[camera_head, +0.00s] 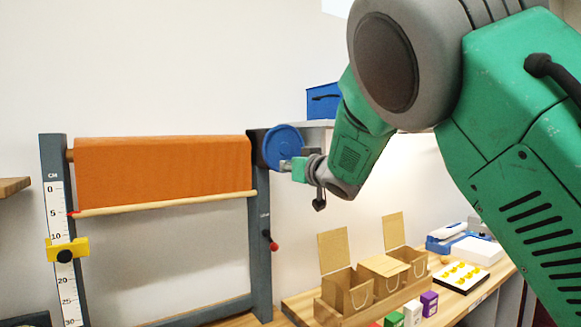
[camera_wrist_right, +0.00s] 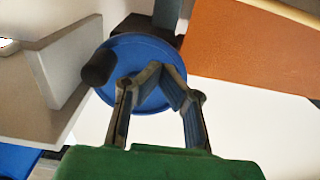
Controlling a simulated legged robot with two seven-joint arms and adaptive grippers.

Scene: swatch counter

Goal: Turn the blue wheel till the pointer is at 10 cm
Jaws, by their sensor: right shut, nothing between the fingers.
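The blue wheel (camera_head: 281,146) is on the right post of the frame, at the upper end of the orange cloth (camera_head: 165,172). In the right wrist view the wheel (camera_wrist_right: 150,100) has a dark handle (camera_wrist_right: 98,68) sticking out near its rim. My right gripper (camera_head: 290,167) is shut and empty in front of the wheel's lower part. Its fingertips (camera_wrist_right: 163,72) overlap the wheel's face, with the handle to their left; I cannot tell whether they touch the wheel. The red pointer (camera_head: 72,214) at the rod's left end is at about 5 on the cm scale (camera_head: 56,205). My left gripper is out of view.
A yellow slider (camera_head: 53,252) sits on the scale below 10. A red-knobbed lever (camera_head: 274,245) is on the right post. Open cardboard boxes (camera_head: 345,290), small coloured boxes (camera_head: 411,311) and a tray with yellow pieces (camera_head: 447,280) stand on the counter at right.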

